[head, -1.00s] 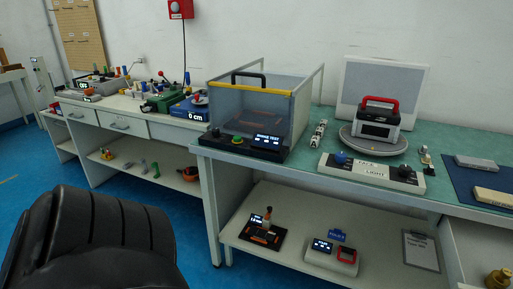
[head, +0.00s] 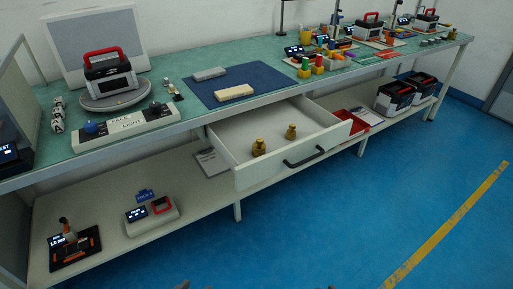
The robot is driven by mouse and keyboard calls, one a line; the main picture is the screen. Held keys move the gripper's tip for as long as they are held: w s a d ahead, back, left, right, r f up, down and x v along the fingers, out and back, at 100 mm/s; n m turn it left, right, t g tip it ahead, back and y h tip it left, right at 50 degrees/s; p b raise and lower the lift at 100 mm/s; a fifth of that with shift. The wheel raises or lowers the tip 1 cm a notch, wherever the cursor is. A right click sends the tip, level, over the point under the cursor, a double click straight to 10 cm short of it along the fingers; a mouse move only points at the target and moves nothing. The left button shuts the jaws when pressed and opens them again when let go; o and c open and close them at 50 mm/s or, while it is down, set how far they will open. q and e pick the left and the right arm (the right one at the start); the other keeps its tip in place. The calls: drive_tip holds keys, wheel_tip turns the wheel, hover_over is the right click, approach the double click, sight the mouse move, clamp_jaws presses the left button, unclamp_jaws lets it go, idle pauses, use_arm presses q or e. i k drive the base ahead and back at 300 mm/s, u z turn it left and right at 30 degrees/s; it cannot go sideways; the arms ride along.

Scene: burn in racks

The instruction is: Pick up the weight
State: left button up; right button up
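Two brass-coloured weights stand upright in the open white drawer (head: 225,133) under the bench. The nearer weight (head: 258,148) is at the front left of the drawer, close to its front panel. The other weight (head: 291,132) stands farther right, apart from the first. Nothing touches either weight. Neither of my grippers can be made out; only tiny dark slivers show at the bottom edge of the head view, too little to identify.
The drawer's dark handle (head: 304,157) faces the open blue floor (head: 330,220). Above is the green bench top with a blue mat (head: 240,85). A lower shelf (head: 110,250) holds small devices at left. A red tray (head: 358,121) and black cases sit to the right.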

sight(259, 149)
drive_tip(key=z, duration=1.75)
drive_tip(key=i, duration=1.7)
drive_tip(key=u, duration=2.75)
